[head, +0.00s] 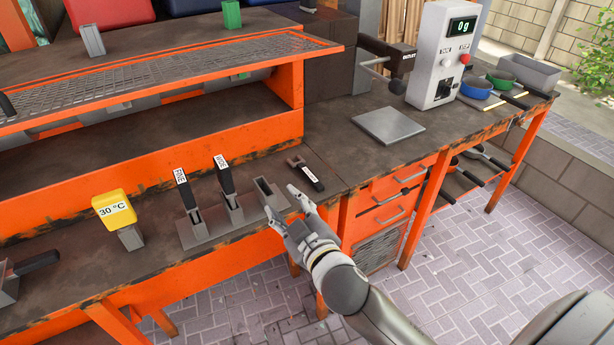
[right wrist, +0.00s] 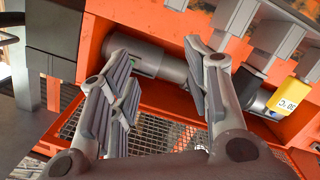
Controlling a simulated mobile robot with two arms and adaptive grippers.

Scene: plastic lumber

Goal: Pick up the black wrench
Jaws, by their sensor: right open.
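The black wrench (head: 308,175) appears to be the short black tool with a white label and a brownish head. It lies on the dark bench top in the head view, right of a small open grey holder (head: 270,194). My right gripper (head: 281,204) is open and empty at the bench's front edge, just in front of and left of the wrench, apart from it. The right wrist view shows its two fingers spread (right wrist: 160,80) with nothing between them. I cannot make out the wrench there. My left gripper is not in view.
Two black-handled tools (head: 226,178) stand upright in a grey holder to the left. A yellow 30 °C block (head: 115,210) is further left. A grey plate (head: 388,125) and a scale unit (head: 442,55) stand to the right. Bench top around the wrench is mostly clear.

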